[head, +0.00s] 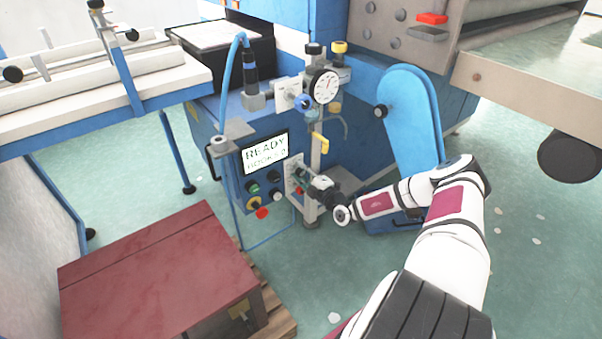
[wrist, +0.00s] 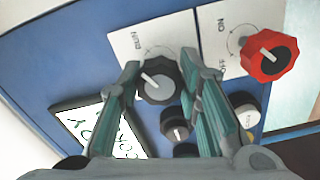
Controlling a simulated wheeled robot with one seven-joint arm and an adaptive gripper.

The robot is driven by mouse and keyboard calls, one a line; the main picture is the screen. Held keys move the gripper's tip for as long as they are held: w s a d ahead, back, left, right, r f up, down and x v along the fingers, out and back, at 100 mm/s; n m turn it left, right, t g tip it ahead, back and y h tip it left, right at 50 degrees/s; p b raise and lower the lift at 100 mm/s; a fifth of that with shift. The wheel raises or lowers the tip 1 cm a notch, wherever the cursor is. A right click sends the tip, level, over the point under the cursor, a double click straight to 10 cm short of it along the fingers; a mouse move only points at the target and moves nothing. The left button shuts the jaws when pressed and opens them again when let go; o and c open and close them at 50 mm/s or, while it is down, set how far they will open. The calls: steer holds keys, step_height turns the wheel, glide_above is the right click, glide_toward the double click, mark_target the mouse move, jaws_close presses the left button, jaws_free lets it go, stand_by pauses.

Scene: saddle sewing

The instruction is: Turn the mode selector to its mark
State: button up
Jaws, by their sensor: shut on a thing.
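The mode selector (wrist: 158,80) is a round dark knob with a grey face and a white pointer line, on a white plate (wrist: 128,45) on the blue panel. In the wrist view the pointer slants toward the upper left, and the plate has small lettering and an arc around the knob. My gripper (wrist: 160,78) has one finger on each side of the knob and is shut on it. In the head view my gripper (head: 314,183) reaches the machine's control panel and mostly hides the selector.
A red knob (wrist: 270,53) on another white plate is to the right. A smaller black knob (wrist: 175,125) and a white button (wrist: 246,115) are close by. The lit display (head: 265,152) reads READY. A dark red crate (head: 160,270) stands on the floor at left.

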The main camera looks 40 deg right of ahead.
steer(key=shift+f, duration=0.1)
steer(key=o, duration=1.2)
steer(key=shift+s, duration=0.1)
steer(key=s, duration=1.1)
steer(key=shift+s+d, duration=0.2)
steer(key=shift+s, duration=0.2)
